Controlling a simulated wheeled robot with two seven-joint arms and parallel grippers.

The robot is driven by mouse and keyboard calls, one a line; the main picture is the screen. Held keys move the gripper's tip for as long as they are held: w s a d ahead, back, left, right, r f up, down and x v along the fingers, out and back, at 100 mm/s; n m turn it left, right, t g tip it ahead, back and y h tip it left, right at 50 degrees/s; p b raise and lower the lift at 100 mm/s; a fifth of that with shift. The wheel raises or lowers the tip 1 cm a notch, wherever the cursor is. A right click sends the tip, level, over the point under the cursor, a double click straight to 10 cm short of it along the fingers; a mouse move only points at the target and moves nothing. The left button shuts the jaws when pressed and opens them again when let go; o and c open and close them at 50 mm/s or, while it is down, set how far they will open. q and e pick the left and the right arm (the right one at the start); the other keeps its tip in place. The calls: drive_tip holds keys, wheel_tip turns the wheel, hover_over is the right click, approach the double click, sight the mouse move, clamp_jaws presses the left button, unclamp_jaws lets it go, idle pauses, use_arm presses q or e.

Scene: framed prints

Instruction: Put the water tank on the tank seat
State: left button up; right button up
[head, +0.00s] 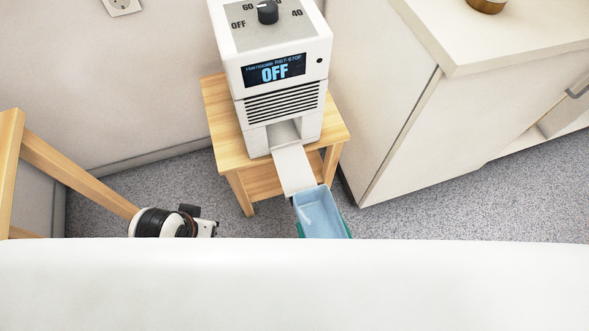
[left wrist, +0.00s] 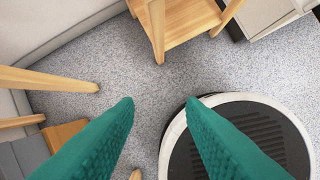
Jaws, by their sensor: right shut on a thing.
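The water tank (head: 321,210) is a light-blue open-topped box in the head view, at the near end of a white plate that looks like the tank seat (head: 294,171). The plate juts out from the opening low in the white dehumidifier (head: 285,88). The tank's far end appears close to the plate's near end; I cannot tell whether they touch. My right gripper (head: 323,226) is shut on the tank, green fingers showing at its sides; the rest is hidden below. My left gripper (left wrist: 160,102) is open and empty over the floor; its fingers are not clear in the head view.
The dehumidifier stands on a wooden stool (head: 226,124) and its display reads OFF. A white cabinet (head: 385,110) stands close on the right. A wooden frame (head: 75,175) is at the left, near my left arm. Speckled floor (head: 440,200) is clear at the lower right.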

sight(310, 195)
drive_tip(key=x, duration=0.7)
drive_tip(key=shift+b, duration=0.35)
drive_tip(key=b+x, duration=0.1)
drive_tip(key=x, duration=0.9)
drive_tip(key=shift+w+f, duration=0.1)
drive_tip(key=shift+w, duration=0.05)
wheel_tip(310, 195, down, 2)
drive_tip(key=shift+f+b, duration=0.1)
drive_tip(key=shift+b, duration=0.8)
use_arm(q)
drive_tip(key=w+d+r+t+h, duration=0.1)
drive_tip(key=w+d+r+t, duration=0.1)
drive_tip(key=w+t, duration=0.2)
drive_tip(key=shift+w+t, duration=0.3)
drive_tip(key=shift+w, duration=0.8)
use_arm(e)
drive_tip(key=shift+f, duration=0.5)
use_arm(q)
drive_tip(key=shift+r+b, duration=0.1)
drive_tip(key=shift+b, duration=0.2)
use_arm(e)
drive_tip(key=shift+f, duration=0.1)
drive_tip(key=o, duration=1.1)
drive_tip(key=shift+c, duration=0.2)
use_arm(q)
drive_tip(key=shift+w+d, duration=0.1)
